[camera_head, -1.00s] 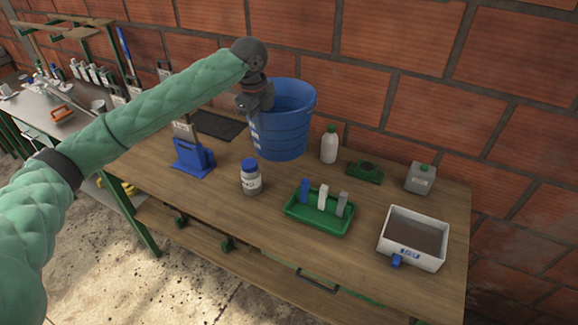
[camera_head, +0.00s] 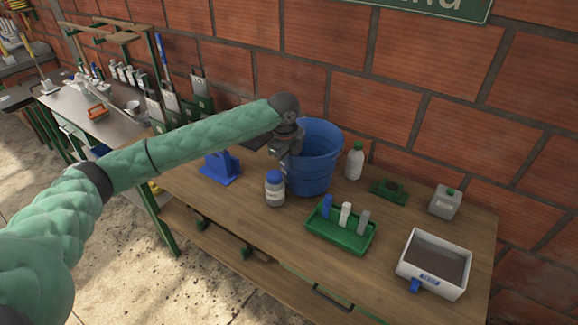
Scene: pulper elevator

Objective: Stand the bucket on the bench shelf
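The blue bucket (camera_head: 318,160) is upright over the back middle of the wooden bench top (camera_head: 250,228), behind the white jar with a blue lid (camera_head: 275,190). Its base is partly hidden by the jar, and I cannot tell whether it touches the wood. My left gripper (camera_head: 284,152) is at the bucket's left rim and appears shut on it; the fingertips are partly hidden. A lower wooden shelf (camera_head: 222,246) shows under the bench's front edge. My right gripper is not in view.
Around the bucket stand a white bottle (camera_head: 354,162), a green tray (camera_head: 340,235) with upright pieces, and a blue stand (camera_head: 220,167). A grey canister (camera_head: 444,203) and a white box (camera_head: 434,264) stand at right. A brick wall rises behind.

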